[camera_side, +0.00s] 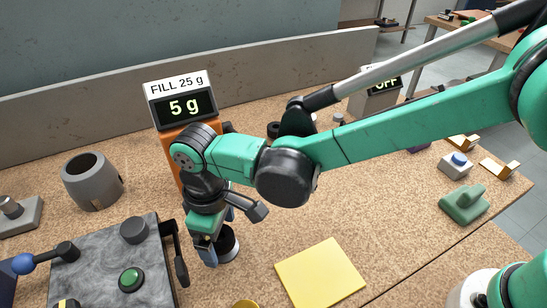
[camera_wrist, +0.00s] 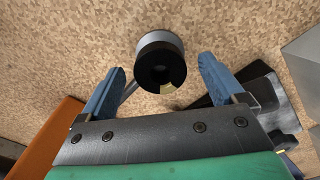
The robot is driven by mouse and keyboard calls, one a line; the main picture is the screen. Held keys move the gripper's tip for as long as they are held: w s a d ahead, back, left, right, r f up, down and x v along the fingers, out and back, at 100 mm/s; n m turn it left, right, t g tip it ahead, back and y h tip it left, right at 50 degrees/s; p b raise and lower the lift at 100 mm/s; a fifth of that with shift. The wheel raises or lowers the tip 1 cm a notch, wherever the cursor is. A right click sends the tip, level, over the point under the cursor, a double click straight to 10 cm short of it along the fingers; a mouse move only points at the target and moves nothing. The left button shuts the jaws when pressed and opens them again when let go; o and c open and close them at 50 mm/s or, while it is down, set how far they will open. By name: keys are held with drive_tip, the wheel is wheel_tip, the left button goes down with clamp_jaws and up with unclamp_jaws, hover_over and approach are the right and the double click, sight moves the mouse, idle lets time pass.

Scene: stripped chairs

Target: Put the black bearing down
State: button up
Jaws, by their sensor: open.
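The black bearing (camera_wrist: 160,62) is a short black cylinder with a round hole and a grey band. In the wrist view it is on the speckled tabletop, between the two blue fingers of my gripper (camera_wrist: 161,90), with a gap on each side. In the side view the bearing (camera_side: 229,243) shows partly behind my gripper (camera_side: 216,250), which points down at the table. The gripper is open and holds nothing. The bearing's underside is hidden.
An orange unit with a "FILL 25 g / 5 g" display (camera_side: 178,107) stands behind my gripper. A grey hollow cylinder (camera_side: 92,182) and a grey plate with a green button (camera_side: 95,265) are left. A flat yellow square (camera_side: 320,273) lies right, with bare table around it.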

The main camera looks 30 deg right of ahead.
wheel_tip(320, 180, up, 12)
drive_tip(key=w+d+r+m+t+y, duration=0.1)
drive_tip(key=d+r+m+t, duration=0.15)
drive_tip(key=d, duration=0.55)
drive_tip(key=w+d+r+m+t, duration=0.1)
drive_tip(key=d+m, duration=0.2)
drive_tip(key=d, duration=0.4)
drive_tip(key=s+d+f+m+t, duration=0.2)
drive_tip(key=d, duration=0.5)
drive_tip(key=s+d+f+m+t+h, duration=0.1)
drive_tip(key=s+d+f+m, duration=0.1)
drive_tip(key=d, duration=0.5)
drive_tip(key=shift+s+f+m+t, duration=0.15)
drive_tip(key=shift+s+m+t, duration=0.2)
drive_tip(key=shift+s+m, duration=0.25)
